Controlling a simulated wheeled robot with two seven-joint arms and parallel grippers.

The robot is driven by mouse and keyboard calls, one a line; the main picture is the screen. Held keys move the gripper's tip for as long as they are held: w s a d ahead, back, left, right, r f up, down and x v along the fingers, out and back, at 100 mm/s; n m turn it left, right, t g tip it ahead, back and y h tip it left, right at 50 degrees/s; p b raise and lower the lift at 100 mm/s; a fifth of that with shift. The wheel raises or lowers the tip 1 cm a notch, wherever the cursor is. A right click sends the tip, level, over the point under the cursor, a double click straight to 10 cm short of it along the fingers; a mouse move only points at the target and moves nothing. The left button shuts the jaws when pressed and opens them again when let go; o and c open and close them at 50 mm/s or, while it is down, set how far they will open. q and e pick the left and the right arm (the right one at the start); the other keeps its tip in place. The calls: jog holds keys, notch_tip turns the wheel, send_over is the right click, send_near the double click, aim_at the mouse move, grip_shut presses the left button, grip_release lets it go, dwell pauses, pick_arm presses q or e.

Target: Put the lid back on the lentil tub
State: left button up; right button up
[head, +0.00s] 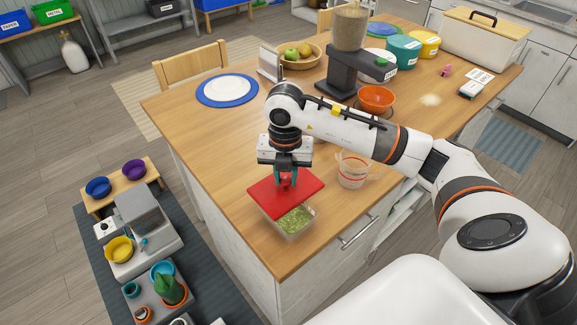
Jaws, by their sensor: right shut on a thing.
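The lid overlaps the back part of the tub in the picture, and the front part of the opening shows uncovered. The gap between lid and rim is hard to judge. My left gripper is not in view.
A clear measuring cup (352,170) stands right of the tub. An orange bowl (376,98) sits under a grey dispenser (343,75) farther back. A white plate on a blue mat (227,91) lies at the back left. The table's left part is clear.

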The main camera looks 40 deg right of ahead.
aim_at(286, 191)
jog(key=shift+w+f+b, duration=0.1)
jog(key=shift+f+b, duration=0.3)
jog(key=shift+f, duration=0.35)
jog(key=shift+f+b, duration=0.55)
jog(key=shift+f, duration=0.3)
jog(key=shift+f+b, duration=1.15)
jog(key=shift+f, duration=0.3)
jog(key=shift+r, duration=0.1)
jog(key=shift+f+b, duration=0.2)
jog(key=shift+b, duration=0.25)
jog(key=o, duration=1.5)
jog(key=shift+o, duration=0.2)
jog(key=shift+r, duration=0.1)
